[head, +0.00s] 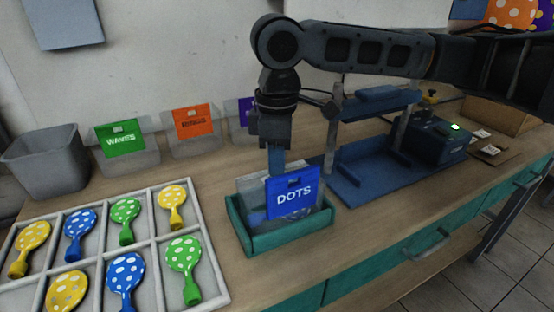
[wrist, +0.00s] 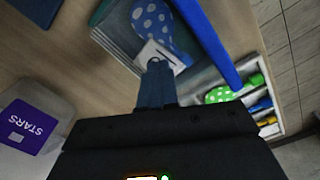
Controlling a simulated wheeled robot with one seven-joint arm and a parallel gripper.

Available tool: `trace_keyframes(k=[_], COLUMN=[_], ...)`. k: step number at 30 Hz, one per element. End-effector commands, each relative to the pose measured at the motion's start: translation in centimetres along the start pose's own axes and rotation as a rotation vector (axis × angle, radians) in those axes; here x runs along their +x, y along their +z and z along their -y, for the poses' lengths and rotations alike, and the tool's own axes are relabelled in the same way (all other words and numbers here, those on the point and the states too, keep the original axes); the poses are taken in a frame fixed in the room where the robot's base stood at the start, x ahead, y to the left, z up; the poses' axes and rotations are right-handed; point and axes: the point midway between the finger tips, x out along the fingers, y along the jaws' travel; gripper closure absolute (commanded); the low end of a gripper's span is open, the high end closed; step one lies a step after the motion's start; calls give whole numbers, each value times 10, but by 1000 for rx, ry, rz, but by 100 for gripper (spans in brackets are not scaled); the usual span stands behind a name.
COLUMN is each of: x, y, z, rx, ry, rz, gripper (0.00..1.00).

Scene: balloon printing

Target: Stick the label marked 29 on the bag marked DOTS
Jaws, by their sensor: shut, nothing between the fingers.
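The blue-headed bag marked DOTS (head: 292,196) stands in a teal tray (head: 278,241) at the middle of the counter. In the wrist view, its clear body shows a blue dotted balloon (wrist: 152,22). A white label (wrist: 163,55) with a dark mark lies against the bag right at the fingertips; its number is not legible. My gripper (head: 276,170) points down just behind the blue header. In the wrist view my gripper (wrist: 154,66) is shut and empty, its tips at the label. I cannot tell whether they touch it.
A white divided tray (head: 148,222) of dotted balloons is at left. WAVES (head: 120,137), orange and purple bags stand behind, beside a grey bin (head: 48,160). A blue press (head: 372,150), a printer (head: 440,138) and pale labels (head: 490,150) are at right.

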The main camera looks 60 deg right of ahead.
Motion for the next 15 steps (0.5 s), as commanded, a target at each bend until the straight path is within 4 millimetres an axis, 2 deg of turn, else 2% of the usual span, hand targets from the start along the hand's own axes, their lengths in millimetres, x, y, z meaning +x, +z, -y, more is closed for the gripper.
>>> trace_keyframes(k=[15], x=[8], y=[0], z=[0], rx=[0], ry=[0], rz=[0], gripper=[100])
